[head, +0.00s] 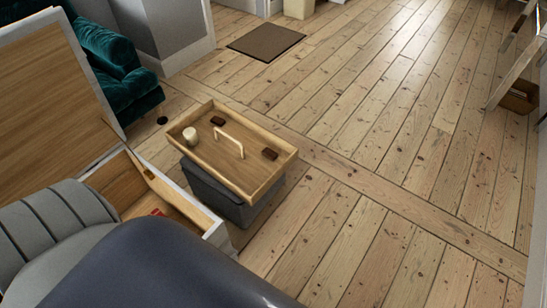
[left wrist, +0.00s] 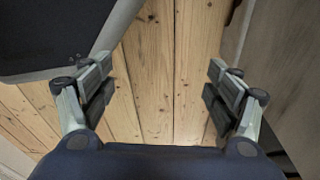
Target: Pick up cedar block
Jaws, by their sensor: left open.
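Two small dark brown blocks lie on a wooden tray (head: 215,161), one near its back edge (head: 218,121) and one near its right end (head: 270,153). I cannot tell whether either is the cedar block. A small red item (head: 157,212) shows partly inside the open chest (head: 190,205); it is too small to identify. My left gripper (left wrist: 160,78) is open and empty in the left wrist view, with bare floorboards beyond its fingers. The head view shows my arm at the lower left but not its fingers. My right gripper is in neither view.
The tray rests on a dark grey box (head: 215,193) and also holds a cream cylinder (head: 190,135) and a pale upright loop (head: 230,142). A green velvet seat (head: 115,65) stands behind the chest. A brown mat (head: 266,41) lies farther back.

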